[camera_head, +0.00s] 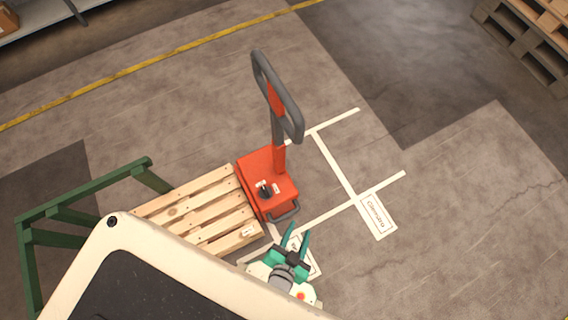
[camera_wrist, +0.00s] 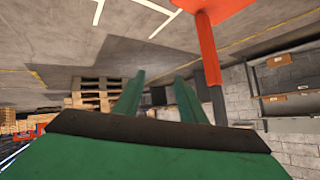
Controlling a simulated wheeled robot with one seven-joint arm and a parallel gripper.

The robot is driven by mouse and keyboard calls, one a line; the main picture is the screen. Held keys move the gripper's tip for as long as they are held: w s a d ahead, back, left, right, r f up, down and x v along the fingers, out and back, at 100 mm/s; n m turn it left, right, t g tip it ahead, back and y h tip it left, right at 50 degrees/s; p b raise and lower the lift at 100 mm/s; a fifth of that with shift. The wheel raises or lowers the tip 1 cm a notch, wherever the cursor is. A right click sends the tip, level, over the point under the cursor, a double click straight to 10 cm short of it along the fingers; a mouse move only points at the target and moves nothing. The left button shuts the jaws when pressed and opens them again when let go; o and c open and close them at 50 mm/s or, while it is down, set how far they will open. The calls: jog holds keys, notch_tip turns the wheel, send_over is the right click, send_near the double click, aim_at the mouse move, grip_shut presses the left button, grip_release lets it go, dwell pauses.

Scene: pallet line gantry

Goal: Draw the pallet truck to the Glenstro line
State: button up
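The orange pallet truck (camera_head: 262,178) stands in the middle of the head view, with a wooden pallet (camera_head: 190,208) at its left side. Its tall handle, a grey loop (camera_head: 277,95) on an orange shaft, rises from the body. White floor lines (camera_head: 338,165) lie right of the truck, with a plate reading Glenstro (camera_head: 376,214) beside them. My gripper (camera_head: 298,232) is open and empty, below and right of the truck body, apart from the handle. In the wrist view the open fingers (camera_wrist: 160,76) point past the orange handle shaft (camera_wrist: 208,50), which stands to their right.
A green frame (camera_head: 85,190) stands left of the pallet. Another floor plate (camera_head: 312,262) is partly hidden under my gripper. Stacked pallets (camera_head: 525,40) are at the upper right, a shelf (camera_head: 40,18) at the upper left. Floor right of the Glenstro plate is clear.

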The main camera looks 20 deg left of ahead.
jog(key=w+a+f+m+g, duration=0.1)
jog(key=w+a+f+g, duration=0.1)
jog(key=f, duration=0.6)
jog(key=w+a+f+m+g, duration=0.1)
jog(key=w+a+f+g, duration=0.15)
jog(key=f, duration=0.55)
jog(key=m+g+y, duration=0.1)
jog(key=m+g, duration=0.2)
jog(key=g, duration=0.2)
send_near(283, 217)
jog(key=shift+g, duration=0.25)
jog(key=f, duration=0.4)
jog(key=w+a+f, duration=0.1)
jog(key=f, duration=0.2)
jog(key=shift+w+a, duration=0.15)
jog(key=shift+a+f, duration=0.15)
jog(key=shift+f, duration=0.5)
grip_shut()
